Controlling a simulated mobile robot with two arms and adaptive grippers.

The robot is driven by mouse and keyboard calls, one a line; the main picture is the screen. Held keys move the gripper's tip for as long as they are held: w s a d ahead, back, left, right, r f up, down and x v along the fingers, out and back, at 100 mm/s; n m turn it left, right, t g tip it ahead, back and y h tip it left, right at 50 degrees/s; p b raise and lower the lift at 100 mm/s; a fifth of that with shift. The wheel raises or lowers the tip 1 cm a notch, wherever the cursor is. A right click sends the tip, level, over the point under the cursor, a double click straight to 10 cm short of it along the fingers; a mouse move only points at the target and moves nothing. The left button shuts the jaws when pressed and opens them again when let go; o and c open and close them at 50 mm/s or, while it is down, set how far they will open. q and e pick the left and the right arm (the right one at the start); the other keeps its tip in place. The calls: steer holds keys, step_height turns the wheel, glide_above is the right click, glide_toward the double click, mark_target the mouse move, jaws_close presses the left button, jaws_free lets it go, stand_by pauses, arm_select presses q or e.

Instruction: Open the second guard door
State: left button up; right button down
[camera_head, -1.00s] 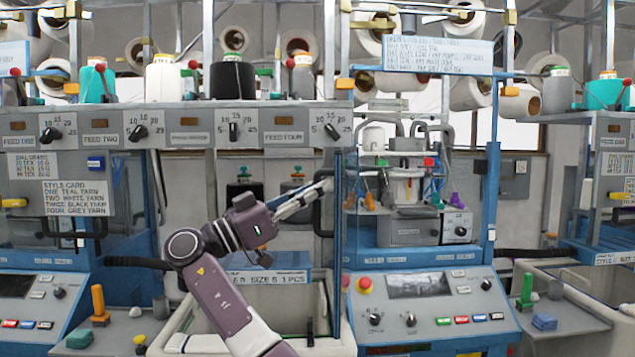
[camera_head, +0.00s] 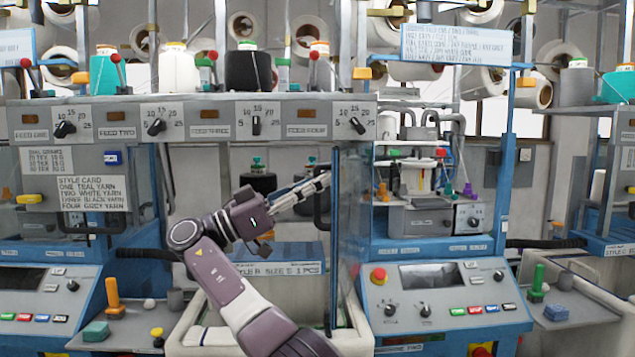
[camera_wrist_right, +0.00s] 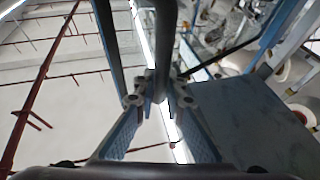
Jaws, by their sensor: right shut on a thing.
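The second guard door (camera_head: 350,215) is a clear panel with a blue frame on the right machine. In the head view it stands swung outward, seen nearly edge-on, beside the machine's open front. In the right wrist view, the dark handle bar (camera_wrist_right: 165,50) runs between the fingers of my right gripper (camera_wrist_right: 160,100), with the panel (camera_wrist_right: 245,125) to the right. My left gripper is not in view.
A pale bin (camera_head: 200,325) stands below my arm. Side shelves (camera_head: 570,315) hold small items. Yarn cones line the top rail.

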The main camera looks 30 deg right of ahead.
steer(key=shift+r, duration=0.35)
steer(key=c, duration=2.3)
jaws_free()
steer(key=o, duration=0.3)
steer(key=shift+d+f, duration=0.1)
steer(key=shift+d, duration=0.1)
steer(key=shift+o, duration=0.2)
steer(key=shift+a, duration=0.15)
